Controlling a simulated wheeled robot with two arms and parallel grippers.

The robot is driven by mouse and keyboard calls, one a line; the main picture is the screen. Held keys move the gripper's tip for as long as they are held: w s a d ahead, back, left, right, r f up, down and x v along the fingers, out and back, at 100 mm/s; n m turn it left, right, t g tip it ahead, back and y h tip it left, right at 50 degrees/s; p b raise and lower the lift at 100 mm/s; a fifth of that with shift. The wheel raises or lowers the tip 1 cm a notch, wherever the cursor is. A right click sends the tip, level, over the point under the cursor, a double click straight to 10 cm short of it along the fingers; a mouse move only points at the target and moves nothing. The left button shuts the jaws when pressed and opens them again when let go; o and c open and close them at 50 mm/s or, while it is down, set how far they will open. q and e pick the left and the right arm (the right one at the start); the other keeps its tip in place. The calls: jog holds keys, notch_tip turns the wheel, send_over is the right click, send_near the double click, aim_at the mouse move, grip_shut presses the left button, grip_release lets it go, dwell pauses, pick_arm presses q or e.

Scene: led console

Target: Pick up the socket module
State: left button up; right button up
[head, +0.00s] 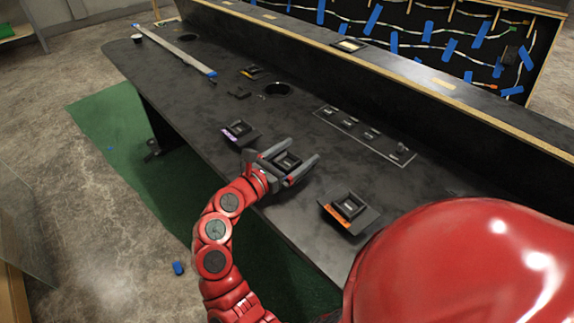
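I cannot tell which is the socket module.
The console top (200,100) has a round hole (277,89) and an outlined panel with several small parts (365,135). A long light bar (175,50) lies at the far left. A raised ledge (400,70) runs along the back. Bare console lies right of the orange-labelled module.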

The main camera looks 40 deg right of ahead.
jog(key=c, duration=1.4)
grip_shut()
jog(key=shift+r, duration=0.15)
jog(key=shift+r, duration=0.3)
notch_tip(320, 180, up, 3)
jog(key=shift+a+f+p, duration=0.1)
jog(key=shift+p, duration=0.2)
jog(key=s+a, duration=0.3)
jog(key=s+a+r, duration=0.1)
jog(key=s+a, duration=0.7)
jog(key=shift+s+a+r+p, duration=0.1)
jog(key=shift+r+p, duration=0.1)
jog(key=shift+p, duration=0.1)
